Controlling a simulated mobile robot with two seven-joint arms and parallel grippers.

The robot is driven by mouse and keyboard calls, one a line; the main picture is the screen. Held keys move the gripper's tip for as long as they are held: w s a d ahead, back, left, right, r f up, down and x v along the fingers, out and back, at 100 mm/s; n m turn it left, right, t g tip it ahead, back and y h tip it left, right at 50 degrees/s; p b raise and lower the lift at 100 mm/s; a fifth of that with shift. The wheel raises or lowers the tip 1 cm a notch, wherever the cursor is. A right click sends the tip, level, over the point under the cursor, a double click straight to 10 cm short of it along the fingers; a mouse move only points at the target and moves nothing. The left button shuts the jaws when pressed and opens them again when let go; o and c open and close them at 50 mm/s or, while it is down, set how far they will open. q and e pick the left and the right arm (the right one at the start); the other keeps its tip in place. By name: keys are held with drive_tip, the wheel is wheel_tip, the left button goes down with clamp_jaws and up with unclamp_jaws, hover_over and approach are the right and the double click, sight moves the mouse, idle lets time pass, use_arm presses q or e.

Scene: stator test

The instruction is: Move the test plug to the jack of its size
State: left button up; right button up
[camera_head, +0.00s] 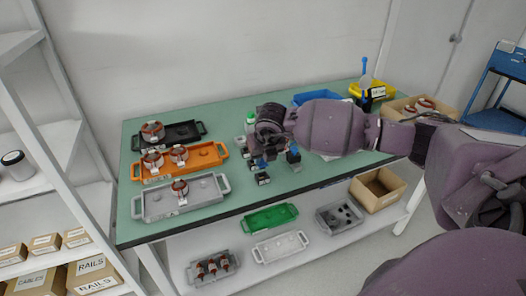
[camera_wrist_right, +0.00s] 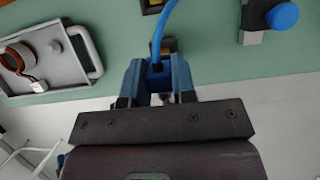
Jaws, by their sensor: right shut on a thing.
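My right gripper (camera_head: 262,164) reaches in over the green table from the right, just above its front part. In the right wrist view its blue fingers (camera_wrist_right: 157,82) are shut on the test plug (camera_wrist_right: 157,67), which has a blue cable rising from it. The plug's tip is hidden between the fingers. A small dark jack block (camera_head: 262,179) is close by the fingertips; in the wrist view a dark block (camera_wrist_right: 168,45) shows just beyond the plug. I cannot tell whether plug and block touch, or the jack sizes. My left gripper is out of view.
Left on the table are black (camera_head: 184,133), orange (camera_head: 206,161) and grey (camera_head: 207,195) trays with copper-wound stators. A grey block with a blue knob (camera_head: 293,155) stands right of the gripper. A cardboard box (camera_head: 398,108) and yellow bin (camera_head: 383,90) stand at the right end.

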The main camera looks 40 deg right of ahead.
sight(263, 164)
drive_tip(key=shift+w+f, duration=0.1)
drive_tip(key=shift+f, duration=0.4)
drive_tip(key=shift+f+b, duration=0.55)
drive_tip(key=shift+f, duration=0.05)
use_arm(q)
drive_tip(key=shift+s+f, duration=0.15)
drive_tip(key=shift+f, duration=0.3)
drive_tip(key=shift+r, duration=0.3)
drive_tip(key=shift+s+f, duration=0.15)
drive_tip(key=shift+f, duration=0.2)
use_arm(e)
drive_tip(key=shift+f, duration=0.4)
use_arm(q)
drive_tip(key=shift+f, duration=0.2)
use_arm(e)
drive_tip(key=shift+f, duration=0.65)
